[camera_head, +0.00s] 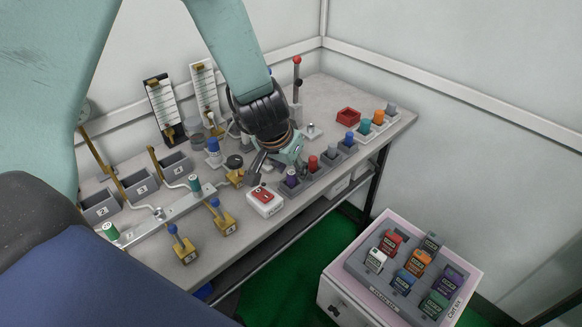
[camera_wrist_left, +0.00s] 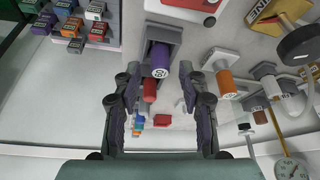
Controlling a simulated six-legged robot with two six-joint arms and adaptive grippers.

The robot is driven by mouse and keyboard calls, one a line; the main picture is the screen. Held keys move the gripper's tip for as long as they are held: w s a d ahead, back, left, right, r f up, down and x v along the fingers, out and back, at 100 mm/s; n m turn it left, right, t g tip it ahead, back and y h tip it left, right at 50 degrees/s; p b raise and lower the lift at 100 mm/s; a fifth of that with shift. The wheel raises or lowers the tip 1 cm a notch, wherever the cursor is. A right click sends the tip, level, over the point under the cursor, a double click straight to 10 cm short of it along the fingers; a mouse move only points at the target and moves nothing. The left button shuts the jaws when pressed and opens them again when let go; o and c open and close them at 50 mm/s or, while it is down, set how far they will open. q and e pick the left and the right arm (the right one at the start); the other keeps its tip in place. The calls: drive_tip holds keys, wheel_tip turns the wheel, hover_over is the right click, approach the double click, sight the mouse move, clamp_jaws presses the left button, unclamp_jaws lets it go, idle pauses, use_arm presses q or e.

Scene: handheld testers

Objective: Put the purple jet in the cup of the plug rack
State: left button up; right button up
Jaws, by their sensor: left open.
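The purple jet (camera_head: 291,178) stands at the near end of the grey plug rack (camera_head: 318,178) on the bench. In the left wrist view the purple jet (camera_wrist_left: 160,58) shows its round, marked end, with the grey rack body (camera_wrist_left: 162,34) around it. My left gripper (camera_head: 274,163) is open just above and beside that end of the rack. In its wrist view the fingers (camera_wrist_left: 159,72) lie on either side of the jet, with gaps; I cannot tell their height over it. The jet's lower part and its seat are hidden. My right gripper is not in view.
A red plug (camera_head: 313,163) stands close behind the purple jet, with more coloured plugs up the bench. A red-topped box (camera_head: 264,199) sits beside the rack. An orange cylinder (camera_wrist_left: 222,82) stands near the gripper. A cart (camera_head: 335,281) with coloured blocks is at the right.

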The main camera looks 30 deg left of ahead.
use_arm(q)
drive_tip(key=p+v, duration=0.8)
drive_tip(key=v, duration=0.3)
drive_tip(key=shift+r, duration=0.15)
drive_tip(key=shift+s, duration=0.2)
